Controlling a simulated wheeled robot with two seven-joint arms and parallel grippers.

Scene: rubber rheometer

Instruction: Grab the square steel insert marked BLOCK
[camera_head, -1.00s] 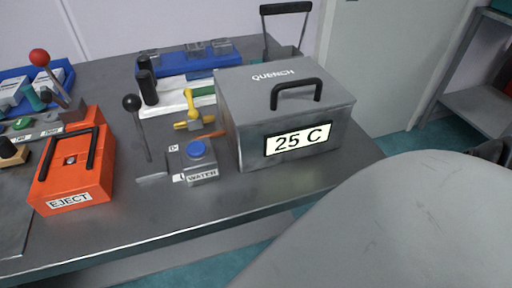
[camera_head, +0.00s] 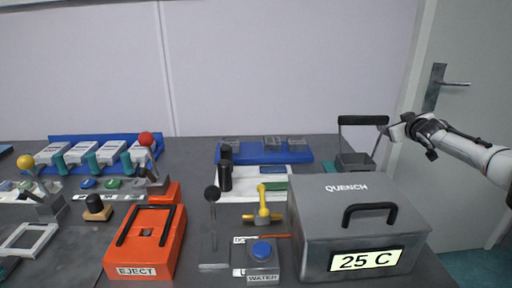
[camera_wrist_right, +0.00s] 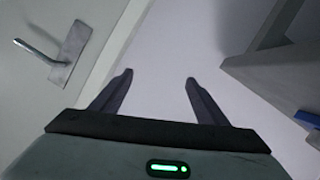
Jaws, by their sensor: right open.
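I cannot make out any insert marked BLOCK in these views. A small square metal piece sits in the middle of the orange EJECT unit (camera_head: 163,219) in the head view, too small to read any marking. My right gripper (camera_head: 396,131) is at the right in the head view, above and behind the grey QUENCH box (camera_head: 330,208). In the right wrist view, its two dark fingers (camera_wrist_right: 160,76) are spread with nothing between them. My left gripper is not in view.
A WATER button box (camera_head: 263,266), a yellow valve (camera_head: 263,210) and a black-knobbed lever (camera_head: 212,220) stand between the EJECT unit and QUENCH box. A blue tray (camera_head: 228,157) lies behind. A handled basket (camera_head: 352,160) stands near the gripper. A door (camera_head: 480,120) is at right.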

